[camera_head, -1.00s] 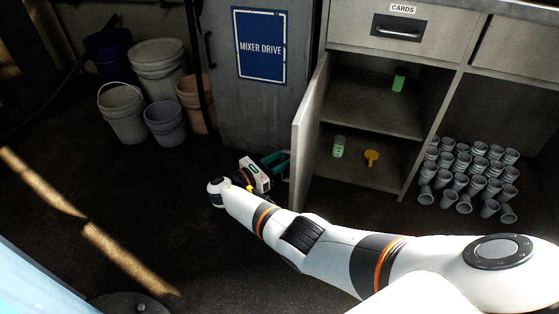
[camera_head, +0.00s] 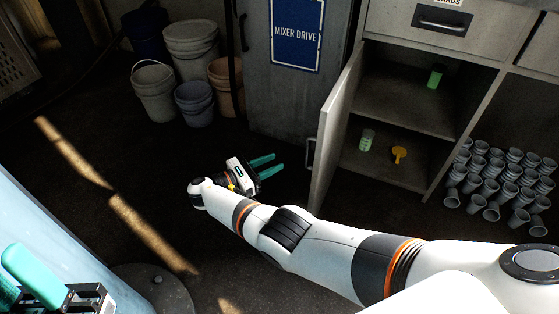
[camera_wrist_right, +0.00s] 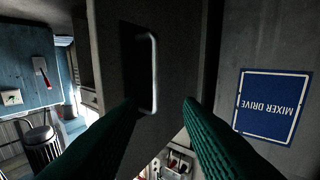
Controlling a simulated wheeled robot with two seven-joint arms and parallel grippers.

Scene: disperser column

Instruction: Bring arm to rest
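My right arm reaches across the head view from the lower right. Its right gripper (camera_head: 266,167) has two teal fingers, which stand apart with nothing between them. It is just left of the open cabinet door (camera_head: 335,130), apart from it. In the right wrist view the two fingers (camera_wrist_right: 160,105) are also spread, with the door's handle (camera_wrist_right: 152,75) beyond them. My left gripper (camera_head: 45,280) shows only in part at the lower left corner of the head view; one teal finger is visible and its opening cannot be judged.
The open cabinet holds a green cup (camera_head: 435,76), a green-white container (camera_head: 367,140) and a yellow scoop (camera_head: 400,154). Several grey cups (camera_head: 500,185) stand at the right. Several buckets (camera_head: 153,92) stand at the back left. The blue sign (camera_head: 297,35) reads MIXER DRIVE. Dark floor lies open at left.

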